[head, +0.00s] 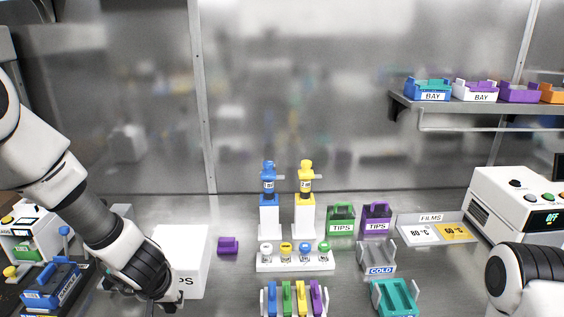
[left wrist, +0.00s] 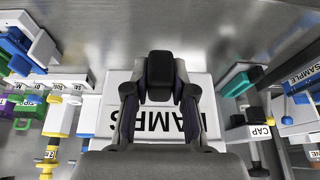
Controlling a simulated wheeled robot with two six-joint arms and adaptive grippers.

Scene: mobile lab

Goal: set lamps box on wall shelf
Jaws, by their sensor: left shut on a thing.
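The white lamps box (head: 190,255) stands on the steel bench at the left, with the end of its lettering showing in the head view. In the left wrist view the box (left wrist: 207,90) shows from above, its "LAMPS" label partly covered by my fingers. My left gripper (head: 160,297) is at the box's near left side, shut on it; it also shows in the left wrist view (left wrist: 160,75). The wall shelf (head: 440,103) is at the upper right. My right arm shows at the lower right, its gripper out of view.
The shelf carries blue-teal (head: 428,90), white-purple (head: 475,91), purple and orange bins. A purple block (head: 228,245), blue and yellow bottles on stands, a vial rack (head: 295,262) and tips boxes stand right of the lamps box. A white machine (head: 515,215) is at the right.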

